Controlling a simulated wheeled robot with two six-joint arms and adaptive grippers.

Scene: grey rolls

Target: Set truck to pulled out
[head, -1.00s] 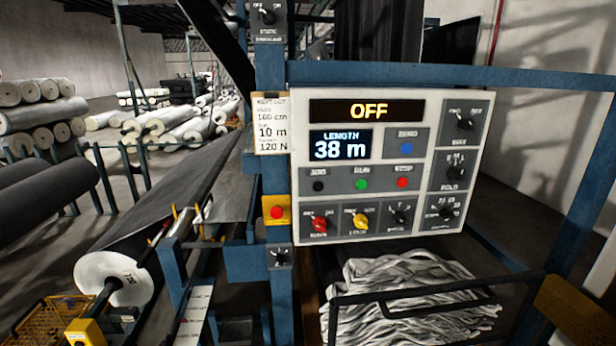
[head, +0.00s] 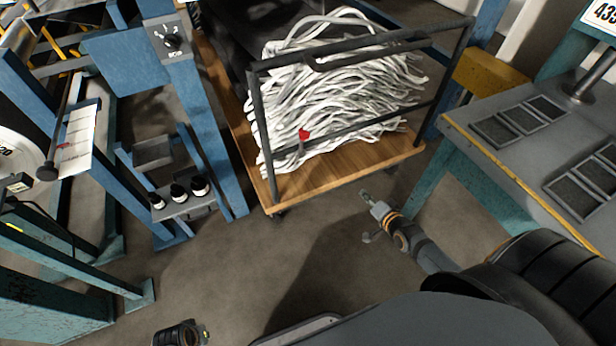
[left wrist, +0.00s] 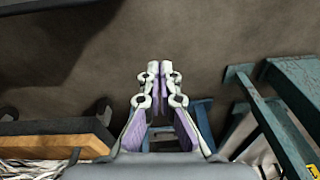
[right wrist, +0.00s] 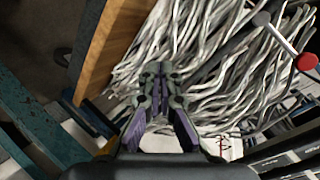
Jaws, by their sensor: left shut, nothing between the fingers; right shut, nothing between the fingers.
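My left gripper is shut and empty in the left wrist view (left wrist: 160,68), over bare floor, with the deck's corner (left wrist: 70,144) at lower left.
A teal-legged table (head: 500,120) stands close at the right. The floor (head: 270,255) in front of the truck is clear.

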